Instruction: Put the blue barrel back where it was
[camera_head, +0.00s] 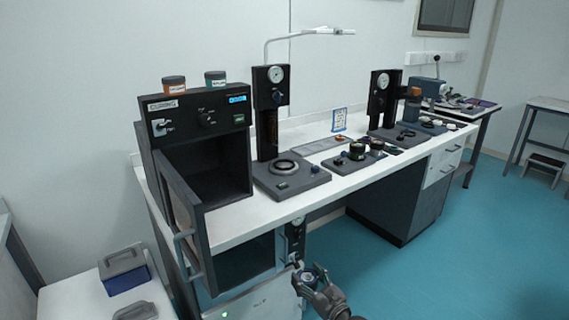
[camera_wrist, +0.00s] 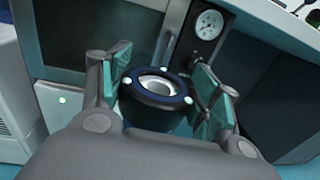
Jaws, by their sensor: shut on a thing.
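My gripper (camera_head: 309,279) is low in front of the bench in the head view, off the bench's front edge. In the wrist view my gripper (camera_wrist: 160,82) has its two fingers on either side of the blue barrel (camera_wrist: 156,102) and is shut on it. The barrel is a short dark cylinder with a blue rim, a silver-ringed opening and small pale dots on top. It also shows small in the head view (camera_head: 306,277). Its underside is hidden by my gripper.
The curing oven (camera_head: 195,108) stands at the bench's left end with its door (camera_head: 187,222) swung open and its chamber looking empty. Two jars sit on its top. A gauge stand (camera_head: 290,187) and several small parts occupy the bench (camera_head: 232,226). A glass-fronted cabinet (camera_head: 245,268) is below.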

